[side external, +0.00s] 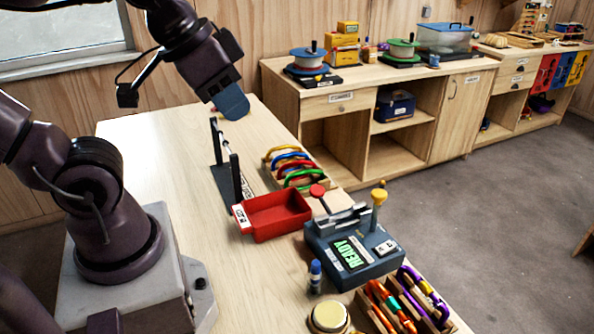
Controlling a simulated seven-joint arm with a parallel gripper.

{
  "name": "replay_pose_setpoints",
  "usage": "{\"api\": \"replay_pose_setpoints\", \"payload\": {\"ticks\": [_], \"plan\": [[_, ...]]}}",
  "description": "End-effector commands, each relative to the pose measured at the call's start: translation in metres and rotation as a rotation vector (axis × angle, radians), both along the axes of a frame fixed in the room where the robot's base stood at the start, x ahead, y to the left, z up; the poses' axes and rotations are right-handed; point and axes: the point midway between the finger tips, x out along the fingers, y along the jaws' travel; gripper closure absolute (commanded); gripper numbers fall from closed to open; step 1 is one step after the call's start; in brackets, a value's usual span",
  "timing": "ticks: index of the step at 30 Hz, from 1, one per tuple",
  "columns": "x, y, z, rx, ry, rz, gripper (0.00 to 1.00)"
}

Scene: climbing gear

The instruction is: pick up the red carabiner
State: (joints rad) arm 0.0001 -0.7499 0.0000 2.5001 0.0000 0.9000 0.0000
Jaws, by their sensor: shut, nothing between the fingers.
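The red carabiner (294,168) stands in a wooden holder in the middle of the workbench, in a row with a yellow (280,149), a blue (288,157) and a green carabiner (302,175). It sits between the blue and the green one, and its lower part is hidden by the holder and its neighbours. My gripper (233,106) has blue fingers and is shut and empty. It is above the far part of the bench, up and to the left of the carabiners and well apart from them.
A black stand with two upright posts (235,178) is left of the holder. A red bin (272,216) is in front of it. A blue-grey device reading READY (352,250), a blue-capped bottle (315,276) and a box of slings (402,302) are nearer.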

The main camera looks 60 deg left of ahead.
Motion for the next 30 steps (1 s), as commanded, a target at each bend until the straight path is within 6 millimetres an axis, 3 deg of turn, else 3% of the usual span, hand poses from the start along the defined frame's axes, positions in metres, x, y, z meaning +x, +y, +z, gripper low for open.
{"api": "replay_pose_setpoints", "payload": {"ticks": [8,13,22,25,30], "plan": [[0.000,0.000,0.000,0.000,0.000,0.000,0.98],[0.000,0.000,0.000,0.000,0.000,0.000,0.59],[0.000,0.002,0.000,0.001,0.001,0.009,0.57],[0.003,0.009,-0.011,-0.001,0.058,0.044,0.57],[0.029,0.033,-0.031,-0.014,0.204,0.142,0.57]]}}
